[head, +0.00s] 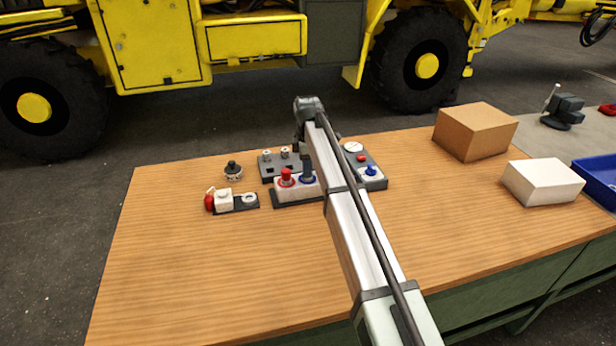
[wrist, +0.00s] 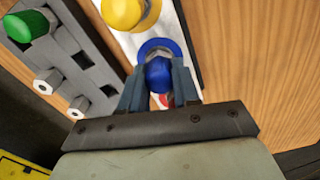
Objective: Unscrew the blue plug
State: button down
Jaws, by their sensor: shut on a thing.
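The blue plug (wrist: 158,75) sits between the two dark fingers of my gripper (wrist: 160,92) in the wrist view, and the fingers are shut on it. A blue ring (wrist: 157,45) shows around or beneath it on a white block (wrist: 188,55). I cannot tell how far the plug is threaded in. In the head view my gripper (head: 307,170) points down onto the white block (head: 297,193), just right of a red plug (head: 286,176). The blue plug is mostly hidden there by the fingers.
A yellow plug (wrist: 124,12) stands beside the blue one. A grey block has a green plug (wrist: 28,24) and bare silver ports. A gauge block (head: 378,184) with a blue knob stands close to the right. A loose black cap (head: 233,170) lies left. The front of the table is clear.

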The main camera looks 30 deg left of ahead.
jog(key=shift+n, duration=1.3)
jog(key=c, duration=0.9)
grip_release()
jog(key=m, duration=0.5)
jog(key=shift+m, duration=0.4)
jog(key=m, duration=0.6)
jog(key=shift+m, duration=0.3)
